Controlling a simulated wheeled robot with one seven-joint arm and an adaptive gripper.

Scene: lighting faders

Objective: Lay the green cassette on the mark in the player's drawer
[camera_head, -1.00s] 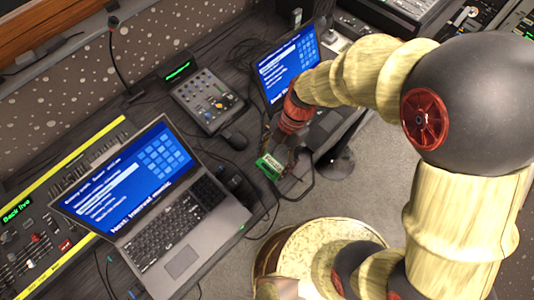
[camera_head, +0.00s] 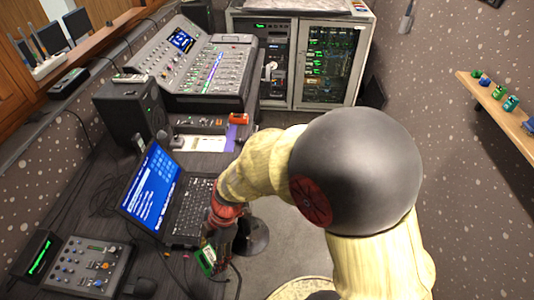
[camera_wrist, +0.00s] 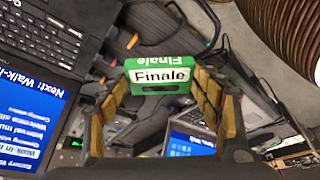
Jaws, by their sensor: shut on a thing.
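The green cassette (camera_wrist: 160,76) has a white label reading "Finale". In the wrist view it sits between the two fingers of my gripper (camera_wrist: 158,90), which is shut on it. In the head view the green cassette (camera_head: 207,261) hangs below my gripper (camera_head: 212,248), near the front edge of the desk and the near corner of the laptop. I cannot make out the player's drawer or its mark in either view.
An open laptop (camera_head: 190,212) stands left of my gripper. A small mixer (camera_head: 90,266) lies at lower left. A black speaker (camera_head: 130,108), a large fader console (camera_head: 200,65) and a rack cabinet (camera_head: 330,60) stand farther back. A wall shelf (camera_head: 505,117) holds several small coloured things.

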